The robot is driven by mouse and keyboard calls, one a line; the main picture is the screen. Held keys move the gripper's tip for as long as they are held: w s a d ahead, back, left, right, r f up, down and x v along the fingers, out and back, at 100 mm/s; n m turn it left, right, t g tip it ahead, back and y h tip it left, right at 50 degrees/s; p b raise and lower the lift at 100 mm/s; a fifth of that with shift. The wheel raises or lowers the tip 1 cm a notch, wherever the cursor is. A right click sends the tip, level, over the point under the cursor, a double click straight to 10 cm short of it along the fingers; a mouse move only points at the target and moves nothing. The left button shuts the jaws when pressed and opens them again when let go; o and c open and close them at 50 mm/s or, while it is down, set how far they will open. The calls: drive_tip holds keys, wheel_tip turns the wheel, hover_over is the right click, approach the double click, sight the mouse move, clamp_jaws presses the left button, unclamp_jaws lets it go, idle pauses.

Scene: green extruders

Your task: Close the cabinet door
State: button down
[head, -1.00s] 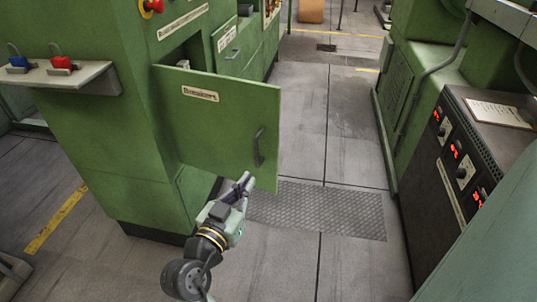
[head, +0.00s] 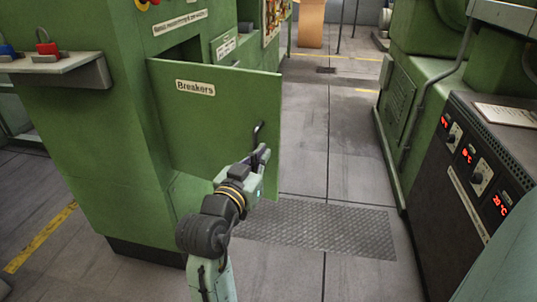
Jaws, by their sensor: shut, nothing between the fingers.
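The green cabinet door (head: 215,115), labelled "Breakers", stands open, swung out from the green cabinet (head: 100,150). A dark opening (head: 180,50) shows above and behind its top edge. A dark upright handle (head: 258,132) sits near the door's free right edge; its lower part is hidden behind my gripper. My gripper (head: 264,152) is shut and empty, in front of the door's lower right part, close to the handle. I cannot tell whether it touches the door.
A shelf with red and blue clamp-like items (head: 60,68) juts from the cabinet at left. A dark control panel (head: 475,160) with red displays stands at right. The aisle floor (head: 305,150) between is clear, with a metal tread plate (head: 330,228) in it.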

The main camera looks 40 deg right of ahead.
sight(273, 141)
drive_tip(key=shift+x, duration=1.95)
drive_tip(key=shift+r, duration=0.1)
drive_tip(key=shift+d+p, duration=0.1)
drive_tip(key=shift+p, duration=0.2)
